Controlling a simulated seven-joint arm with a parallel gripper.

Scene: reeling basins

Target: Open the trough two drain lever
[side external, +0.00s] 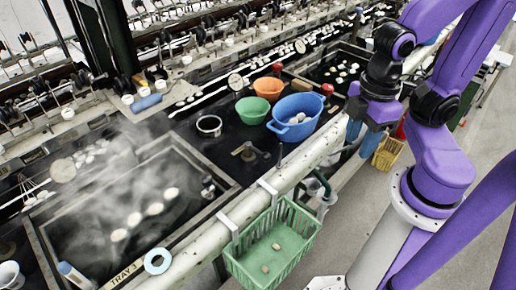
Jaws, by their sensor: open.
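My gripper (362,138) hangs at the right, over the outer side of the pale front pipe. Its blue fingers point down and are open, with nothing seen between them. A brass-coloured handle (248,151) sits on the dark deck between the steaming basin and the blue tub, left of my gripper and apart from it.
The steaming basin (228,186) is marked TRAY 3. A blue tub (296,130), green bowl (253,104) and orange bowl (268,85) stand on the deck. A green basket (243,270) hangs on the pale pipe (200,243). A yellow crate (388,153) is below my gripper.

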